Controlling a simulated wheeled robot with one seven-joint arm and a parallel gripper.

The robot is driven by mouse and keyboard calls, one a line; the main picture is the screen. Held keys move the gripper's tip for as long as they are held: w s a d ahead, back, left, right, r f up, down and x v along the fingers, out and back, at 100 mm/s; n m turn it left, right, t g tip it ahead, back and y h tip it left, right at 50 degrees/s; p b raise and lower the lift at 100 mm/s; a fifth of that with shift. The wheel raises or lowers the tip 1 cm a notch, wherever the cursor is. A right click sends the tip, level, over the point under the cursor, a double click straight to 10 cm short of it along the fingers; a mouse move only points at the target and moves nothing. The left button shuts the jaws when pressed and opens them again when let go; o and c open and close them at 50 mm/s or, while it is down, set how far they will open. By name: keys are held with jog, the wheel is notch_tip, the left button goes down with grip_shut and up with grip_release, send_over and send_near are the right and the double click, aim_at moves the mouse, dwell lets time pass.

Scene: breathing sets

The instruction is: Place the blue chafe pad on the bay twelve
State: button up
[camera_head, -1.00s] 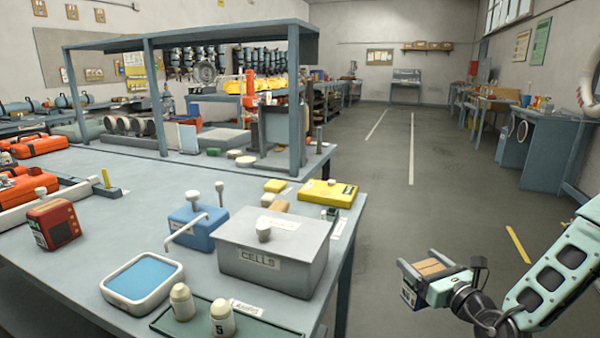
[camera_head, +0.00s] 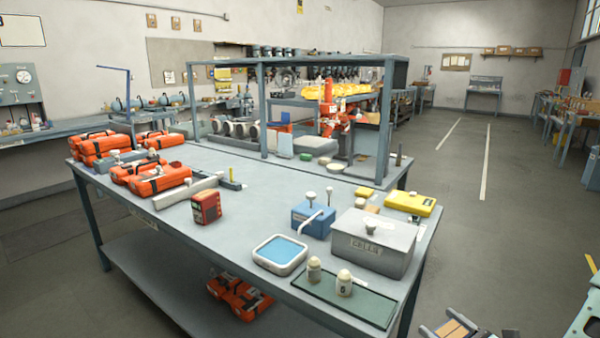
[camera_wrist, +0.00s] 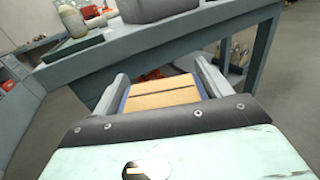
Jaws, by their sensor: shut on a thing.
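My gripper (camera_head: 452,327) is at the bottom right of the head view, off the bench's front right corner and partly cut off by the frame. It is shut on a tan-topped block (camera_wrist: 162,95) with a dark line across it and blue along its sides. The block sits between both fingers in the wrist view. I cannot tell whether this is the blue chafe pad. A white-rimmed square with a flat blue top (camera_head: 280,251) lies on the bench. No label reading bay twelve is legible.
The grey bench (camera_head: 255,205) holds a grey lidded box (camera_head: 372,246), a blue box (camera_head: 312,220), a green tray (camera_head: 375,306) with two pale bottles, a red device (camera_head: 206,207) and orange cases (camera_head: 160,180). A posted shelf stands behind. The floor at right is open.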

jog(key=shift+s+a+r, duration=0.2)
jog(key=shift+s+a, duration=0.2)
jog(key=shift+s+a+f, duration=0.2)
jog(key=shift+s, duration=0.05)
jog(key=s+f+m+t+h, duration=0.1)
jog(key=h, duration=0.1)
jog(key=s+f+m+h, duration=0.1)
jog(key=m+h, duration=0.1)
jog(key=shift+s+a+f+t, duration=0.15)
jog(key=shift+s+f+t, duration=0.15)
jog(key=shift+s+t, duration=0.1)
jog(key=h, duration=0.1)
jog(key=m+h, duration=0.1)
jog(key=s+m+h, duration=0.1)
jog(key=shift+f+t, duration=0.25)
jog(key=shift+t, duration=0.05)
jog(key=shift+s+h, duration=0.15)
jog(key=shift+h, duration=0.35)
jog(key=shift+r, duration=0.15)
